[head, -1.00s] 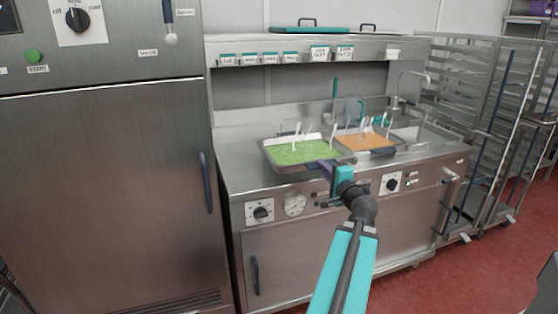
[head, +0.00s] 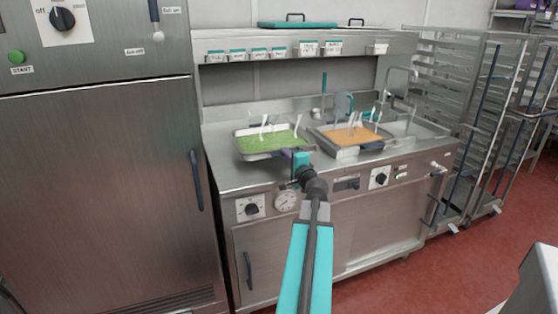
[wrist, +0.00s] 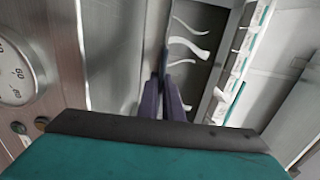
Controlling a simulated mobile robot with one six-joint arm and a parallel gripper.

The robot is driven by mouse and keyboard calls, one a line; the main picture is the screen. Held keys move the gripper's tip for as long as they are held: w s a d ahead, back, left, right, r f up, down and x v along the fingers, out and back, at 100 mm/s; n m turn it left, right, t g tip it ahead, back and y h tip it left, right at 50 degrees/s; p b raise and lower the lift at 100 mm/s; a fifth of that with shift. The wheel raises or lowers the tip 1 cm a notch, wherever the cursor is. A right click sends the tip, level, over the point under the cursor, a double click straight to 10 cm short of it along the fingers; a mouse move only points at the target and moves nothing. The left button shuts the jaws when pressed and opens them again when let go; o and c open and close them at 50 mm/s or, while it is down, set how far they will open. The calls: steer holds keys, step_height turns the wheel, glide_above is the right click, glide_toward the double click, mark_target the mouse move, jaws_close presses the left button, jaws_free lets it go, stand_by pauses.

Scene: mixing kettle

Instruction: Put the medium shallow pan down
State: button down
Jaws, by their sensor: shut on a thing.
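The medium shallow pan (head: 265,156) is a metal tray with green contents and several white utensils standing in it. It is over the left part of the steel counter (head: 228,177). I cannot tell whether its underside touches the counter. My gripper (head: 298,153) is at the pan's front right corner and is shut on its edge. In the wrist view the dark fingers (wrist: 174,98) are close together against the pan's grey wall (wrist: 200,88). The exact grip point is partly hidden.
A second pan (head: 347,153) with orange contents and white utensils sits just right of the held pan. A sink with a tap (head: 400,80) is further right. A labelled shelf (head: 300,42) runs behind. A tall steel cabinet (head: 100,180) stands left, rack trolleys (head: 480,110) right.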

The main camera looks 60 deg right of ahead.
mark_target(279, 169)
steer(key=shift+w+d, duration=0.2)
steer(key=shift+w, duration=0.9)
steer(key=shift+w+d, duration=0.1)
steer(key=shift+w, duration=0.25)
steer(key=shift+w+f, duration=0.15)
steer(key=shift+f, duration=0.8)
steer(key=shift+w+f, duration=0.1)
steer(key=shift+f, duration=0.8)
steer(key=c, duration=2.4)
jaws_free()
steer(key=shift+f, duration=0.2)
steer(key=o, duration=0.5)
steer(key=shift+r, duration=0.2)
